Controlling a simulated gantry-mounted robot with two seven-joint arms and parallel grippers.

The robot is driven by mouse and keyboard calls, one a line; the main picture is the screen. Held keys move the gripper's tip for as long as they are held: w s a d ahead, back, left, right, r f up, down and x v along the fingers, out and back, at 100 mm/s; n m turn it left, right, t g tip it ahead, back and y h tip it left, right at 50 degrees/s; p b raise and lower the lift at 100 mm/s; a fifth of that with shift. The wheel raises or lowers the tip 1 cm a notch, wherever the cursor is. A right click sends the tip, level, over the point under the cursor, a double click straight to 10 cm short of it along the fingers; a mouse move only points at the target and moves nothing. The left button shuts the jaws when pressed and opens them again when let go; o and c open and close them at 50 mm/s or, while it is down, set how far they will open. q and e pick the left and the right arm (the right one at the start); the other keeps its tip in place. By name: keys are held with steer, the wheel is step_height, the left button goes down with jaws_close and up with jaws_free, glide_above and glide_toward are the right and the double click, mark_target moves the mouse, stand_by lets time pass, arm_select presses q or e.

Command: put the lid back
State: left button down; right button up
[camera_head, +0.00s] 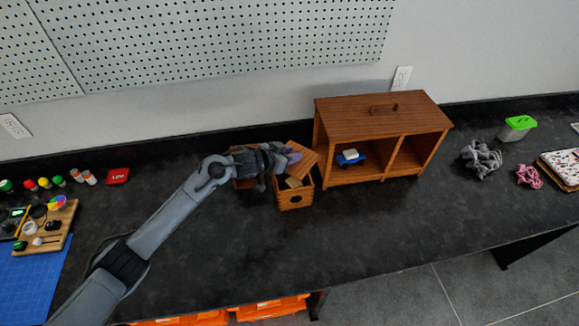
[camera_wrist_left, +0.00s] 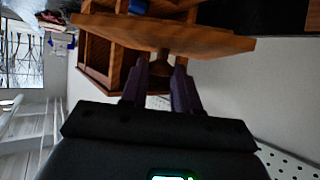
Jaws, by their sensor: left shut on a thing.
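The wooden lid (camera_head: 307,155) is tilted above the small wooden box (camera_head: 295,199), and the box's open top shows in front of it. My left gripper (camera_head: 293,153) is shut on the lid at its upper left. In the left wrist view, the purple fingers of my left gripper (camera_wrist_left: 161,88) close around the knob under the lid's board (camera_wrist_left: 200,40). The box has a dark round spot on its front and light-coloured contents. My right gripper is not in view.
A wooden cabinet (camera_head: 385,109) with open compartments stands close to the right of the box, with a blue toy car (camera_head: 349,159) inside. Bottles and a red box (camera_head: 117,176) lie at the left. Crumpled grey and pink lumps lie at the right. The bench in front is clear.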

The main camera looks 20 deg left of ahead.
arm_select(q)
steer(key=shift+f, duration=2.6)
steer(key=shift+b, duration=0.3)
steer(key=shift+f, duration=0.35)
steer(key=c, duration=0.8)
jaws_free()
